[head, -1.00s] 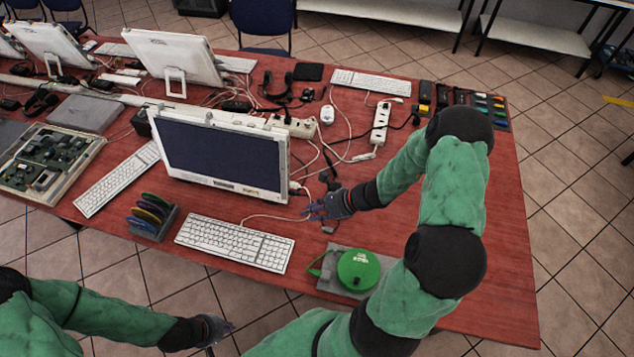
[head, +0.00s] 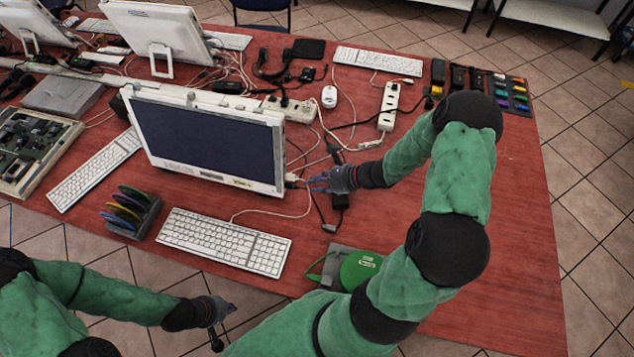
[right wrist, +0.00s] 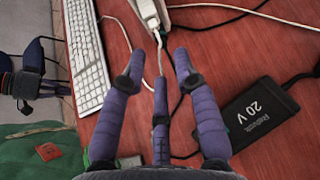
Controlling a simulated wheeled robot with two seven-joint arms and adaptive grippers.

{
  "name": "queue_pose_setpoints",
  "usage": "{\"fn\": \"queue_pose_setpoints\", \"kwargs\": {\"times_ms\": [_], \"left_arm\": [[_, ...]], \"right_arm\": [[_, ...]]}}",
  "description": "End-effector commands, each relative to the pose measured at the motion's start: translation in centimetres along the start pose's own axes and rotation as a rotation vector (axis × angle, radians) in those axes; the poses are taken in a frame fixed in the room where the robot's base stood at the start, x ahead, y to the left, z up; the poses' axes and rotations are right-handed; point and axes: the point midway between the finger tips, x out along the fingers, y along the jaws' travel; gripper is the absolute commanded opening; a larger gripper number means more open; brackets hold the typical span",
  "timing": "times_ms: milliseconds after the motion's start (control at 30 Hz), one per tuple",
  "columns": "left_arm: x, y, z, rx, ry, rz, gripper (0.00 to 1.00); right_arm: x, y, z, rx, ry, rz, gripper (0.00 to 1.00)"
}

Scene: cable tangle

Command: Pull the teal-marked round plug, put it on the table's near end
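A white plug (right wrist: 148,10) sits at the monitor's lower right corner, and a pale cable runs from it between my right fingers. A black cable end (head: 329,228) lies on the table (head: 500,270) near the green round case. I cannot make out a teal mark on any plug. My right gripper (head: 318,183) is over the table beside the monitor. In the right wrist view (right wrist: 157,68) its purple fingers are spread around the pale cable, not closed on it. My left gripper (head: 224,322) is off the table's near edge, fingers apart and empty.
A black 20 V adapter (right wrist: 262,112) lies right of my right fingers. The monitor (head: 210,140), keyboard (head: 223,243), green round case (head: 360,266), disc rack (head: 132,212) and power strip (head: 388,108) stand around. The table's right side is mostly clear.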

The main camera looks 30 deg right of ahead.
Motion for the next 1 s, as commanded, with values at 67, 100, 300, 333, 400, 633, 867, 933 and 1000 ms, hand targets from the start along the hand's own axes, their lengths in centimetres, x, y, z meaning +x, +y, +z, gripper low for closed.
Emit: {"fn": "queue_pose_setpoints", "kwargs": {"times_ms": [67, 100, 300, 333, 400, 633, 867, 933, 1000], "left_arm": [[0.4, -0.1, 0.0, 0.0, 0.0, 0.0, 0.0], [0.6, -0.2, 0.0, 0.0, 0.0, 0.0, 0.0], [1.9, -0.7, -0.1, 0.0, 0.0, 0.0, 0.0], [2.1, -0.8, -0.1, 0.0, 0.0, 0.0, 0.0], [2.5, -0.9, -0.1, 0.0, 0.0, 0.0, 0.0], [3.8, -1.4, -0.1, 0.0, 0.0, 0.0, 0.0], [4.5, -1.6, -0.2, 0.0, 0.0, 0.0, 0.0], [4.5, -1.6, -0.2, 0.0, 0.0, 0.0, 0.0], [4.6, -1.6, -0.2, 0.0, 0.0, 0.0, 0.0]], "right_arm": [[0.7, 0.1, -0.1, -0.001, -0.001, 0.002, 0.31], [1.0, 0.1, -0.1, -0.001, -0.001, 0.002, 0.31], [3.1, 0.1, -0.2, 0.0, 0.0, 0.003, 0.31], [3.4, 0.1, -0.2, -0.001, 0.0, 0.003, 0.31], [4.1, 0.1, -0.2, -0.001, 0.0, 0.002, 0.31], [6.2, 0.0, -0.1, -0.001, 0.0, 0.001, 0.31], [7.4, 0.1, 0.0, 0.0, 0.0, 0.001, 0.31], [7.5, 0.1, 0.0, 0.0, 0.0, 0.001, 0.31], [7.6, 0.0, 0.0, 0.001, 0.0, 0.001, 0.31]]}}
